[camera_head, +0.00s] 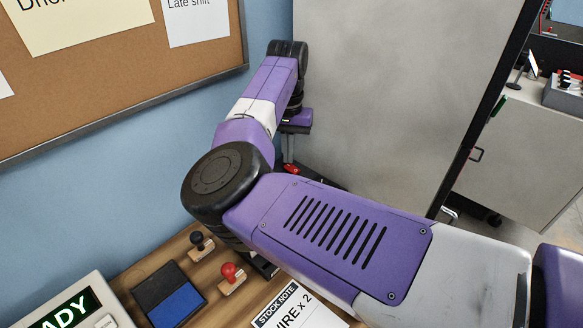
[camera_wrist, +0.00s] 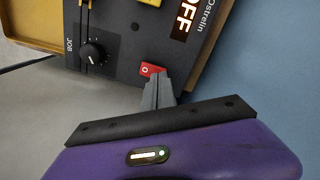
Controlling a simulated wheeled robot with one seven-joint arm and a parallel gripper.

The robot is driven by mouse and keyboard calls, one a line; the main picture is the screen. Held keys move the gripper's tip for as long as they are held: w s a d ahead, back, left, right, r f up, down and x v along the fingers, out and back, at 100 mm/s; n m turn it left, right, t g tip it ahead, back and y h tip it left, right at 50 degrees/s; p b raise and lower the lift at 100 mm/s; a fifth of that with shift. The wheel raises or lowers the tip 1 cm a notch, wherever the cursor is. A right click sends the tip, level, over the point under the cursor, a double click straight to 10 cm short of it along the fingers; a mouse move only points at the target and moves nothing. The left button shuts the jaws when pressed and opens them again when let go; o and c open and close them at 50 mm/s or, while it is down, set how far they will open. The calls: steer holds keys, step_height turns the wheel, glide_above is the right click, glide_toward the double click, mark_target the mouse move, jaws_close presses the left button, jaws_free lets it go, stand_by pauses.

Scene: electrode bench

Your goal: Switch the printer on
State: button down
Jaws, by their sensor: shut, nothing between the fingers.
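The wrist view shows a dark device panel (camera_wrist: 122,58), which I take to be the printer, marked "Ostrelin". Its orange-lit display (camera_wrist: 184,18) reads OFF. A small red rocker switch (camera_wrist: 148,69) marked O sits near the panel's edge. My gripper (camera_wrist: 159,80) is shut and empty, its tips right at the switch; I cannot tell whether they touch it. A black knob (camera_wrist: 93,53) labelled JOB and a yellow part (camera_wrist: 151,2) are on the same panel. In the head view my gripper (camera_head: 289,158) points down above a red spot (camera_head: 291,169); my arm hides most of the device.
On the wooden bench (camera_head: 190,258) lie a blue ink pad (camera_head: 178,304), a red-knobbed stamp (camera_head: 231,278), a dark-knobbed stamp (camera_head: 201,244) and a paper note (camera_head: 290,310). A device with a green display (camera_head: 70,312) stands front left. A grey panel (camera_head: 390,80) rises behind my arm.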

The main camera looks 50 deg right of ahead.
steer(key=shift+f, duration=0.85)
stand_by(0.4)
step_height(320, 180, up, 7)
steer(key=p, duration=0.6)
steer(key=shift+r+p, duration=0.1)
steer(key=shift+p, duration=0.25)
stand_by(0.5)
